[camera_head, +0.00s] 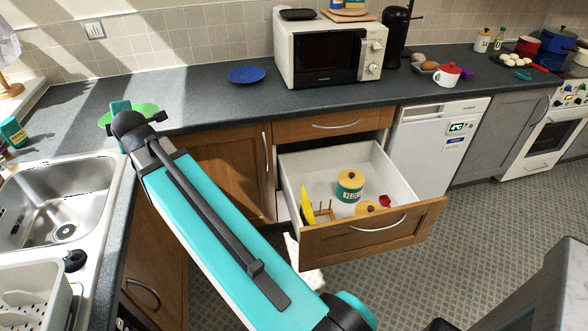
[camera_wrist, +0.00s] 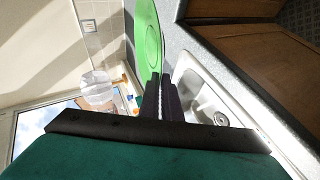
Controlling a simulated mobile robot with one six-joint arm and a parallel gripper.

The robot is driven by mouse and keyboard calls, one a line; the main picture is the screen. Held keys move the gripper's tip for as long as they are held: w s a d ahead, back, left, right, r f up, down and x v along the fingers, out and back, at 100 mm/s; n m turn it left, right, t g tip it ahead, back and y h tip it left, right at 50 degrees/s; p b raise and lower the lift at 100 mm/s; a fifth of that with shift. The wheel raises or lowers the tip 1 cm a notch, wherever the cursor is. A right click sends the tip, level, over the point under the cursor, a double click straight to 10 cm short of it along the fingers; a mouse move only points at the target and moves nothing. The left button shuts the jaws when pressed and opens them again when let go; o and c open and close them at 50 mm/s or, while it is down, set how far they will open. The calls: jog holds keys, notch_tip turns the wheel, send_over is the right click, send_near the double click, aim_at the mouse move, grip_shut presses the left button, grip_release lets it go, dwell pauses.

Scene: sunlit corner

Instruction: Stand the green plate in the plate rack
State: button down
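The green plate (camera_head: 146,109) is at the counter corner by the sink, partly hidden behind my arm; I cannot tell whether it touches the counter. In the wrist view the green plate (camera_wrist: 147,35) is seen at a slant, with its near edge between the fingertips of my gripper (camera_wrist: 161,78). The two dark fingers are close together on that edge.
The open drawer (camera_head: 372,230) also holds a labelled canister (camera_head: 349,186), another lidded pot (camera_head: 367,208) and a small red thing. A blue plate (camera_head: 247,75) lies on the counter left of the microwave (camera_head: 328,52). The sink (camera_head: 58,205) is at left.

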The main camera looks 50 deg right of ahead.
jog(key=s+d+f+m+g+b, duration=0.25)
jog(key=s+d+f, duration=0.2)
jog(key=d, duration=0.55)
jog(key=s+d+f+m+g+h+b, duration=0.15)
jog(key=s+d+f+m, duration=0.3)
jog(key=d, duration=0.45)
jog(key=s+d+f+m+g+b, duration=0.1)
jog(key=s+d+f+m+g, duration=0.3)
jog(key=d, duration=0.6)
jog(key=s+d+f+m+y+b, duration=0.1)
jog(key=s+d+f+m+b, duration=0.1)
jog(key=s+d+f, duration=0.3)
jog(key=s+d+f+m+y+b, duration=0.1)
jog(key=s+d+f+m, duration=0.4)
jog(key=s, duration=0.7)
jog(key=s+d+f+m+t+y+b, duration=0.1)
jog(key=s+d+f+m+b, duration=0.2)
jog(key=s+d+f, duration=0.2)
jog(key=s+d, duration=0.3)
jog(key=d, duration=0.1)
jog(key=shift+s+m+y, duration=0.3)
jog(key=shift+y, duration=0.05)
jog(key=shift+f+b, duration=0.2)
jog(key=shift+b, duration=0.15)
notch_tip(320, 180, down, 14)
jog(key=b, duration=0.9)
jog(key=shift+f, duration=0.1)
